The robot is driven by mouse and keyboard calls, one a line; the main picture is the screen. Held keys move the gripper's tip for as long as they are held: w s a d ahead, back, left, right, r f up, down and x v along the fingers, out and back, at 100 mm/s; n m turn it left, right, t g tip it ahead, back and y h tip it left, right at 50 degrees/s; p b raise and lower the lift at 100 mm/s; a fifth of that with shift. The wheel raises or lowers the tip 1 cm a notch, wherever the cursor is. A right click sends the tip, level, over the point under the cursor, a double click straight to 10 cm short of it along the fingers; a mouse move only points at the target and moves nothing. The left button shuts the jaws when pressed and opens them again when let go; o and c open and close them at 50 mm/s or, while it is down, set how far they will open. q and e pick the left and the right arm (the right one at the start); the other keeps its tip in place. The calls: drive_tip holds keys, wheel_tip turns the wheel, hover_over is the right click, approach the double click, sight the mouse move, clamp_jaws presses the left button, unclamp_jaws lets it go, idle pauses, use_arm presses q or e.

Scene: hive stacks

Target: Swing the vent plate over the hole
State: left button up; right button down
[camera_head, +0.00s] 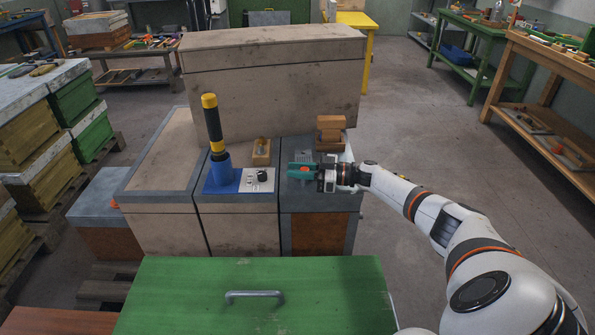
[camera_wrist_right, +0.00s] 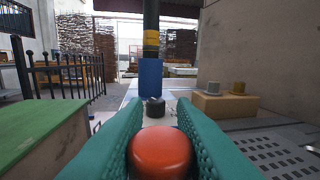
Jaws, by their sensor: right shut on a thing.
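My right gripper (camera_head: 296,170) has teal fingers and is shut on a round red-orange knob (camera_head: 304,169) above the grey-topped box at the right of the row. In the right wrist view the knob (camera_wrist_right: 160,152) sits between the two fingers. A grey perforated plate (camera_wrist_right: 278,155) lies to the right of the fingers in that view, and its slots also show in the head view (camera_head: 304,156) just behind the gripper. I cannot tell how the knob joins the plate. No open hole can be made out. My left gripper is not in view.
A blue stand (camera_head: 219,174) with a black and yellow post (camera_head: 212,122) is left of the gripper. Small wooden blocks stand behind (camera_head: 261,152) and beyond the wrist (camera_head: 331,128). A large beige box (camera_head: 275,75) closes off the back. A green lid (camera_head: 255,300) is in front.

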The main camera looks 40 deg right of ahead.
drive_tip(key=c, duration=1.2)
unclamp_jaws()
drive_tip(key=shift+w+a, duration=0.1)
drive_tip(key=shift+w, duration=0.05)
drive_tip(key=b+v, duration=0.1)
drive_tip(key=v, duration=1.1)
